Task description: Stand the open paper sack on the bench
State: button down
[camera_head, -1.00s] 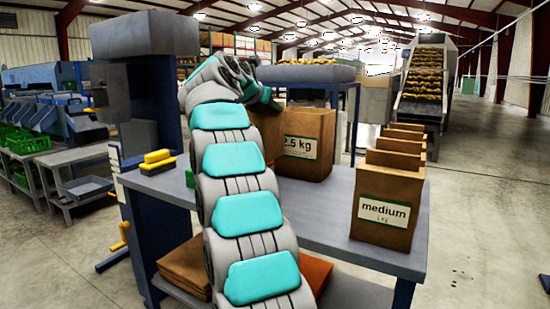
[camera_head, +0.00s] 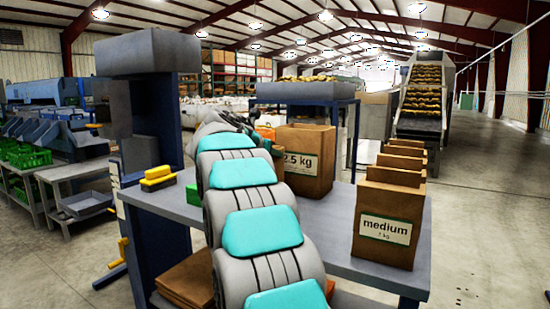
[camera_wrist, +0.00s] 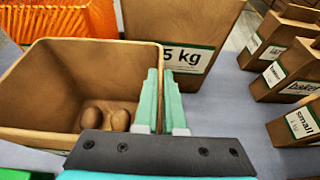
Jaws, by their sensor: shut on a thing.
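The open brown paper sack (camera_wrist: 60,75) is at the left of the wrist view, mouth up, with a few potatoes (camera_wrist: 105,116) at its bottom. My gripper (camera_wrist: 165,78) is shut on the sack's right wall near the rim, one finger inside and one outside. The sack looks roughly upright; I cannot tell whether its base touches the bench (camera_head: 330,215). In the head view my arm hides the gripper and most or all of this sack.
A 2.5 kg sack (camera_head: 303,165) stands on the bench just beyond the held sack. Labelled sacks, the nearest marked medium (camera_head: 385,228), line the bench's right side. A yellow-handled brush (camera_head: 157,178) lies at the left edge. An orange crate (camera_wrist: 45,20) is behind.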

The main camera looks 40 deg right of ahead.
jog(key=shift+f, duration=0.3)
jog(key=c, duration=1)
grip_release()
jog(key=v, duration=1.2)
jog(key=shift+s+a+f, duration=0.1)
